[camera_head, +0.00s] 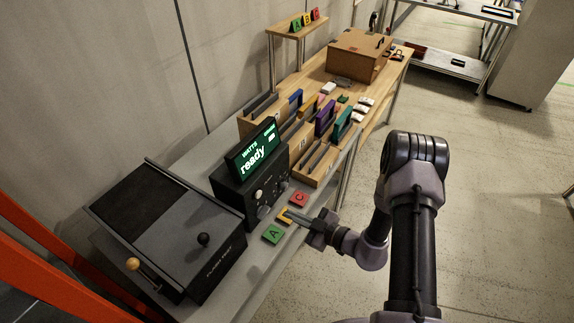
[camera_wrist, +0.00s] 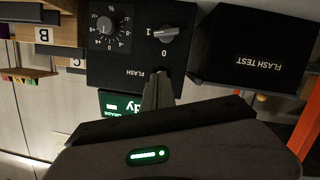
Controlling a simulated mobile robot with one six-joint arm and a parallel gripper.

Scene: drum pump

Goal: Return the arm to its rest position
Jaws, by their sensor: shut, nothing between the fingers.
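My gripper (camera_head: 290,215) is shut and empty. It reaches left from my arm over the front edge of the grey bench, close to the black control box (camera_head: 228,190). In the wrist view its closed fingers (camera_wrist: 158,88) point at the box's 0/1 rotary switch (camera_wrist: 166,34), with the percent dial (camera_wrist: 105,25) beside it. I cannot tell whether the fingertips touch the box. The box's green display (camera_head: 258,150) reads "ready". A green A tile (camera_head: 273,234), a yellow tile (camera_head: 284,217) and a red C tile (camera_head: 299,198) lie in front; the gripper partly covers the yellow one.
A wooden rack (camera_head: 320,168) with coloured-handled items and a cardboard box (camera_head: 357,55) stand further back. Open floor (camera_head: 490,200) lies to the right of the bench.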

